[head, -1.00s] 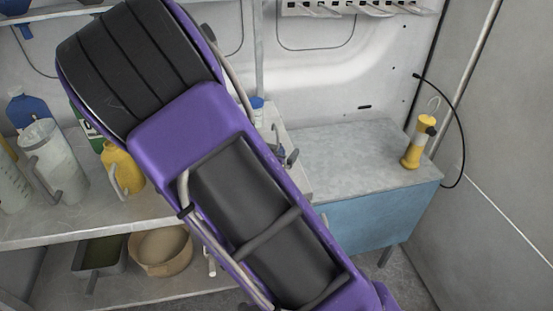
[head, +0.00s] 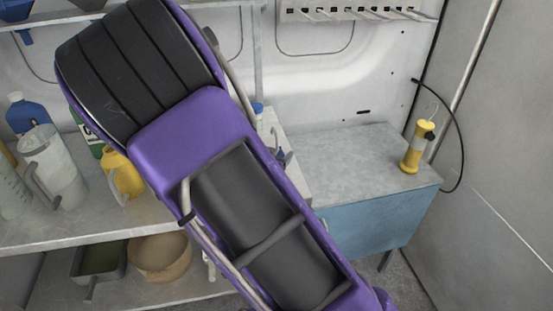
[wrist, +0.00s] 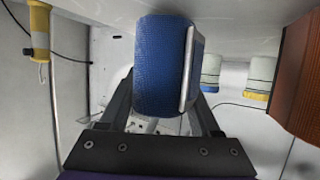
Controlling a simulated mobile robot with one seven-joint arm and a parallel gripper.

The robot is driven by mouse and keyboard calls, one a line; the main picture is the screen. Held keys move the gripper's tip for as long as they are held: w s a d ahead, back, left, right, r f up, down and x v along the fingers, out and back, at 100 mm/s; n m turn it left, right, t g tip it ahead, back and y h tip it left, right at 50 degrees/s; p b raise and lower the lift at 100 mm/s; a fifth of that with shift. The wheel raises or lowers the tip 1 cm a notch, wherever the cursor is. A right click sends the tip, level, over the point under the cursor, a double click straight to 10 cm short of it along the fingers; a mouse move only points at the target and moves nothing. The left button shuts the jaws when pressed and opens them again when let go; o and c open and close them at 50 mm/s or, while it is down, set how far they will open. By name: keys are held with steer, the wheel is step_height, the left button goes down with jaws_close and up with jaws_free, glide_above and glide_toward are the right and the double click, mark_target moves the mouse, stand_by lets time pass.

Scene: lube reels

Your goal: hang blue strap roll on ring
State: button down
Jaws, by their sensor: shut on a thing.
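The blue strap roll (wrist: 162,65) is held between the two dark fingers of my gripper (wrist: 165,103) in the wrist view. A pale strip runs along the roll's right side. My gripper is shut on it, and the roll hides what lies directly behind it. In the head view my purple arm covers the middle, and neither the gripper nor the roll shows. I cannot make out a ring for certain in either view.
A rail with hooks (head: 360,14) is on the back wall. A yellow lamp (head: 416,147) stands on the blue cabinet (head: 375,222). A yellow jug (head: 122,174) and other containers fill the left shelf. An orange-brown roll (wrist: 298,75) is close on the right in the wrist view.

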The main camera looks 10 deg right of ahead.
step_height(320, 180, up, 8)
steer(key=shift+r+p, duration=0.1)
steer(key=shift+p, duration=0.95)
steer(key=w+d+r+b, duration=0.3)
steer(key=w+d, duration=0.1)
steer(key=d, duration=0.4)
steer(key=w+d+r+b, duration=0.2)
steer(key=w+d+b, duration=0.25)
steer(key=d, duration=0.45)
steer(key=s+d+r+b, duration=0.1)
steer(key=d+r, duration=0.2)
steer(key=d, duration=0.3)
steer(key=s+d+r+m+h+b, duration=0.1)
steer(key=d+r+b, duration=0.15)
steer(key=d, duration=0.45)
steer(key=s+d+r+b, duration=0.1)
steer(key=d+r, duration=0.3)
steer(key=d, duration=0.2)
steer(key=w+f+p, duration=0.3)
steer(key=w+p, duration=0.5)
steer(key=w, duration=0.7)
steer(key=shift+w+g, duration=0.3)
steer(key=shift+w, duration=0.1)
